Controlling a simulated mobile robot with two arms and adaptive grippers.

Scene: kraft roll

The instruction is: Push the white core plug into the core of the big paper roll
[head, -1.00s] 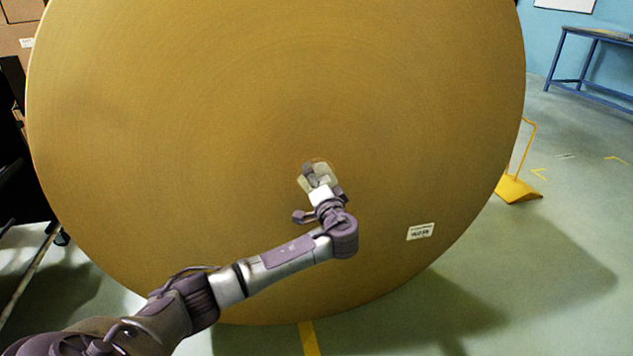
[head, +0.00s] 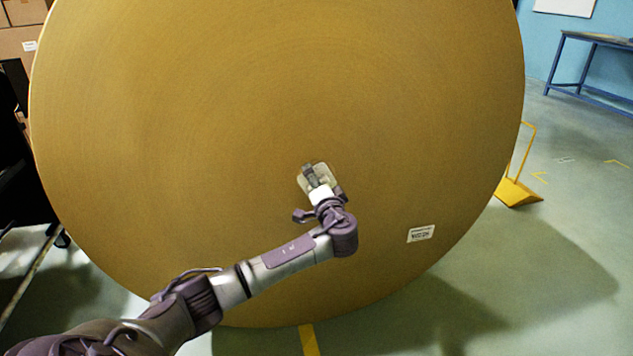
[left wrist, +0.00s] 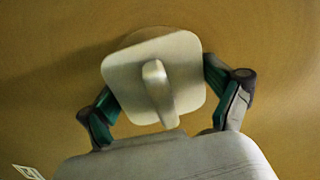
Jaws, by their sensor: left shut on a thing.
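The big paper roll (head: 200,150) stands with its flat tan face toward me and fills most of the head view. The white core plug (left wrist: 185,60) has a square, rounded plate with a raised grip bar. It also shows in the head view (head: 304,186), low on the roll face near its middle. My left gripper (head: 314,178) is shut on the plug; its fingers (left wrist: 161,98) lie on either side of the plate in the left wrist view. The plate hides the core opening, with a faint curved edge behind its top. I cannot tell how deep the plug sits. My right gripper is out of view.
A paper label (head: 420,233) is on the lower right of the roll face. A yellow wedge with a handle (head: 517,192) stands right of the roll. A blue table (head: 590,70) is at the back right, and boxes (head: 22,42) are at the back left.

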